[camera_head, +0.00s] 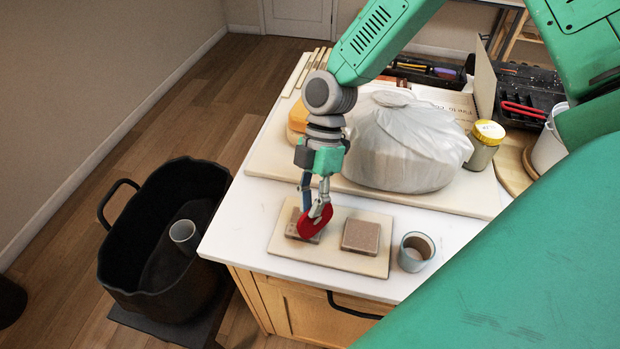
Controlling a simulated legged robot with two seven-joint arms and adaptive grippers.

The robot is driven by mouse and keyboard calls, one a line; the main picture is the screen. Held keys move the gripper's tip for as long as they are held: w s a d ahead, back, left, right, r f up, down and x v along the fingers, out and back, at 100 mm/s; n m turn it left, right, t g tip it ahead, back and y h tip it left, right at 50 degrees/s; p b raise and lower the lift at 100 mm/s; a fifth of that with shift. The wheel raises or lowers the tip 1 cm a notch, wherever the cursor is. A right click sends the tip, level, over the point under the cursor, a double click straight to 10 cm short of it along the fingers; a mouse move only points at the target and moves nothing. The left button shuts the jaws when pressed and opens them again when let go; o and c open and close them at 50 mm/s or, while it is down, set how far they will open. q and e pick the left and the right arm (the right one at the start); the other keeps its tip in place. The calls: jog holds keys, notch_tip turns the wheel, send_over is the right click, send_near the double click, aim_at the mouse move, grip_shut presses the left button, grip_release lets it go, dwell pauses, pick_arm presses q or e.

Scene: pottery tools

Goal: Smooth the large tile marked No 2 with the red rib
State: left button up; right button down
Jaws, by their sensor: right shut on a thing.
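My right gripper (318,198) is shut on the red rib (315,221), a rounded red piece. It holds the rib low over the left one of two brown square tiles. That left tile (296,228) is partly hidden by the rib and gripper, and I cannot tell whether the rib touches it. The other tile (361,237) lies to the right, fully in view. Both lie on a pale board (330,258) near the front of the white table. No marking is readable on either tile. My left gripper is not in view.
A cup (415,252) stands right of the board. Behind are a plastic-wrapped lump (405,148) on a large board, a yellow-lidded jar (484,145) and a white pot (550,145). A black tub (160,240) stands left, beyond the table edge (240,190).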

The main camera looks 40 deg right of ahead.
jog(key=shift+f, duration=0.15)
jog(key=shift+f+b, duration=0.45)
jog(key=shift+f, duration=0.1)
jog(key=shift+w+a+r, duration=0.1)
jog(key=shift+w+a, duration=0.05)
jog(key=shift+w, duration=0.3)
jog(key=shift+w+a+r, duration=0.1)
jog(key=shift+w, duration=0.35)
jog(key=shift+w+a+f+b, duration=0.15)
jog(key=shift+w+b, duration=0.1)
jog(key=shift+w, duration=0.3)
jog(key=shift+w+a+f+b, duration=0.1)
jog(key=shift+w+a+b, duration=0.1)
jog(key=shift+w, duration=0.35)
jog(key=shift+w+a+f+b, duration=0.1)
jog(key=shift+w+b, duration=0.15)
jog(key=shift+w, duration=0.3)
jog(key=shift+w+a+r, duration=0.15)
jog(key=shift+w, duration=0.85)
jog(key=shift+s+r, duration=0.1)
jog(key=shift+r, duration=0.05)
notch_tip(320, 180, up, 2)
jog(key=shift+r+p, duration=0.1)
jog(key=shift+p, duration=0.6)
